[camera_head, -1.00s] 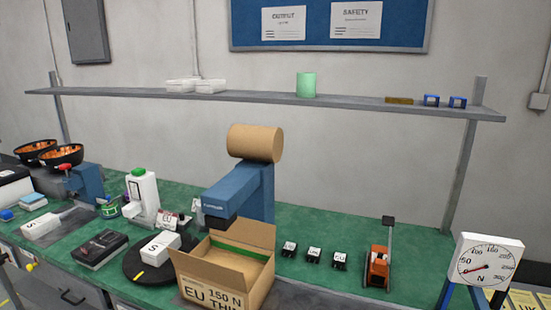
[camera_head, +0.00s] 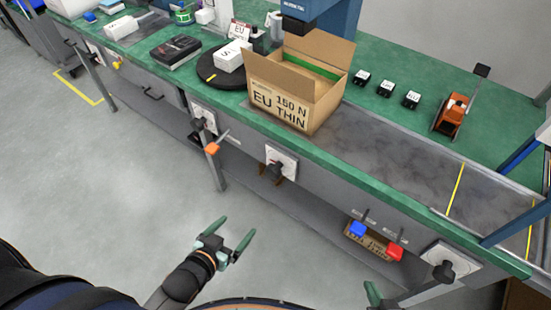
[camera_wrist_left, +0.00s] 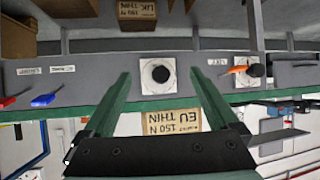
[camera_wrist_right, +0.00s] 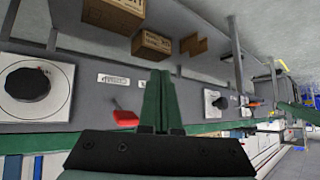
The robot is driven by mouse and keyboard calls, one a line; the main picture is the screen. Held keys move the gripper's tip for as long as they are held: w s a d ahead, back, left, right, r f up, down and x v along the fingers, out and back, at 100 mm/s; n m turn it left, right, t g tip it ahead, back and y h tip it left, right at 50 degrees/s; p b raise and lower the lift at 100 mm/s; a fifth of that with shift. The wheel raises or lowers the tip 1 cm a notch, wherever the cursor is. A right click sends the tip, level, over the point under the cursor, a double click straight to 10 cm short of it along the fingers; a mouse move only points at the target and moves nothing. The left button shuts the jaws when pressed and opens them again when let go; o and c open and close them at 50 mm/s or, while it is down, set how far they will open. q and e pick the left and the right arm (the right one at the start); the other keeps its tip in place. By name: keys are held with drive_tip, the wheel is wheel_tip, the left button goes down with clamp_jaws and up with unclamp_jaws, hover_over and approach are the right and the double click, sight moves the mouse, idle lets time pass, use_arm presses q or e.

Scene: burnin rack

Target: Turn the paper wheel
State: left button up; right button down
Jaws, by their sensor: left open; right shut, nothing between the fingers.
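Several dark round knobs on white square plates line the bench front: a left one (camera_head: 203,120), a middle one (camera_head: 275,168) and a right one (camera_head: 443,268). I cannot read which is the paper wheel. My left gripper (camera_head: 234,234) is open and empty, apart from the bench front. In the left wrist view the middle knob (camera_wrist_left: 160,73) appears between its spread fingers (camera_wrist_left: 160,88). My right gripper (camera_head: 373,294) is shut and empty, low in front of the bench and partly cut off. In the right wrist view its fingers (camera_wrist_right: 158,100) are together, with the large right knob (camera_wrist_right: 28,84) to their left.
Blue (camera_head: 357,229) and red (camera_head: 395,252) levers and an orange lever (camera_head: 213,148) stick out from the bench front. An open carton (camera_head: 290,105) and a dark turntable (camera_head: 208,75) stand on top. Boxes sit on the lower shelf. The floor at left is clear.

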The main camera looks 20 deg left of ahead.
sight(271, 175)
use_arm(q)
drive_tip(key=w+d+f+t+h+b, duration=0.1)
drive_tip(key=w+b, duration=0.3)
drive_tip(key=w, duration=0.2)
drive_tip(key=w+f+m+t+h+b, duration=0.1)
drive_tip(key=w+t+h+b, duration=0.1)
drive_tip(key=w+b, duration=0.2)
drive_tip(key=w+d+f+m+t+h+b, duration=0.1)
drive_tip(key=w+b, duration=0.3)
drive_tip(key=w, duration=0.4)
drive_tip(key=shift+w+d+f+t+b, duration=0.15)
drive_tip(key=shift+w+d+t+b, duration=0.15)
drive_tip(key=shift+t, duration=0.4)
drive_tip(key=shift+w+d, duration=0.3)
drive_tip(key=shift+w, duration=0.35)
use_arm(e)
wheel_tip(271, 175, down, 11)
drive_tip(key=w+a, duration=0.1)
drive_tip(key=a, duration=0.1)
drive_tip(key=shift+r+y, duration=0.15)
drive_tip(key=shift+y, duration=0.25)
drive_tip(key=shift+w, duration=0.1)
use_arm(q)
drive_tip(key=c, duration=1.4)
use_arm(e)
drive_tip(key=shift+a, duration=0.1)
